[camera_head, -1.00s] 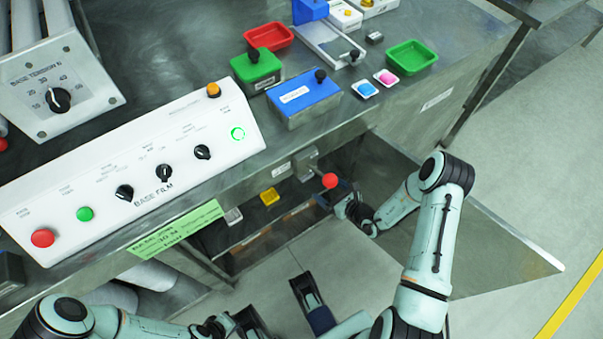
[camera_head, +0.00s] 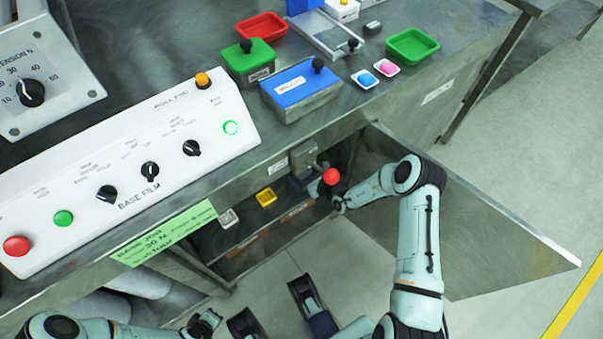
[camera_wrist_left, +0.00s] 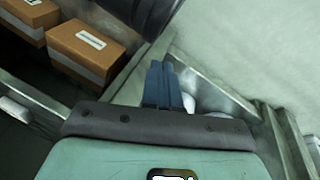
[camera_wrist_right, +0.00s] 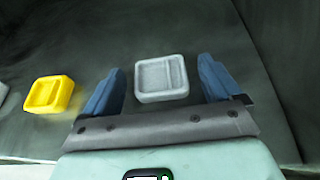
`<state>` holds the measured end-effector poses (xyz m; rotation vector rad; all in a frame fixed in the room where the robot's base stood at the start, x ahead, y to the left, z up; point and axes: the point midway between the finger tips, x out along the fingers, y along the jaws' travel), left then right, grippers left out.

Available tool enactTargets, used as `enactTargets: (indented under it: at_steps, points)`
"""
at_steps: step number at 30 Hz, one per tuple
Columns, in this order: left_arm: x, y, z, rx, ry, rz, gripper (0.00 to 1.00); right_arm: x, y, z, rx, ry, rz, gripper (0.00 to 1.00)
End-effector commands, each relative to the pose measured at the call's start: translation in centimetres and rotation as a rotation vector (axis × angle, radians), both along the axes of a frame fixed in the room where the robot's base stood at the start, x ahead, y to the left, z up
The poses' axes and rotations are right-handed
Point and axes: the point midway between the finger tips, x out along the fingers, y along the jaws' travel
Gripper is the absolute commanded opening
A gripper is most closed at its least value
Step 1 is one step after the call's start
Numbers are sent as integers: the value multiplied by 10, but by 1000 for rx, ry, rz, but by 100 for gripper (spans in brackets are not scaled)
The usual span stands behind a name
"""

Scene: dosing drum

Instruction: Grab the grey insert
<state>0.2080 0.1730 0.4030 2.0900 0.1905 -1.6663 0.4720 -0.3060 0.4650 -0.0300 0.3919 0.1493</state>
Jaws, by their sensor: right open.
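The grey insert (camera_wrist_right: 161,78) is a small light-grey square block with a recessed top, lying on the dark shelf in the right wrist view. My right gripper (camera_wrist_right: 160,69) is open, with one blue finger on either side of the insert. The fingers look apart from it. In the head view my right gripper (camera_head: 326,190) is inside the open compartment under the bench, behind the red knob, and this insert is hidden there. My left gripper (camera_wrist_left: 163,70) is empty, its fingers together, away from the shelf.
A yellow insert (camera_wrist_right: 48,93) lies left of the grey one; it also shows in the head view (camera_head: 266,197). A whitish insert (camera_head: 229,217) lies further left. The red knob (camera_head: 331,176) juts out above my right gripper. An open door panel (camera_head: 480,230) stands right.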

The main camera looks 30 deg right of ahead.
Motion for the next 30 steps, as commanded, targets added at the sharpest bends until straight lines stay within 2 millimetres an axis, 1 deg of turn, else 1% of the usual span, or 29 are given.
enactTargets:
  at_steps: [6, 8, 9, 11, 12, 23, 26, 30]
  points:
    - [1, 0, 1, 1, -3, 1, 0, 1, 0, 1, 0, 0, 0, 92]
    - [1, 0, 1, 1, -2, 1, 0, 1, 0, 1, 0, 0, 0, 72]
    - [1, 0, 1, 1, -2, 1, 0, 1, 0, 1, 0, 0, 1, 59]
    - [0, 0, 1, 0, -1, 0, 0, 1, 0, 1, 0, 0, 1, 39]
    - [0, 0, 1, 0, -1, 0, 0, 1, 0, 1, 0, 0, 1, 36]
    - [-2, -1, 3, -3, 6, -3, 0, 1, 2, 4, 0, -1, 1, 36]
    - [-8, -4, 7, -10, 20, -9, 0, 0, 5, 10, 0, -1, 3, 36]
    - [-18, -10, 16, -24, 45, -20, 0, 0, 4, 28, -1, -2, 2, 36]
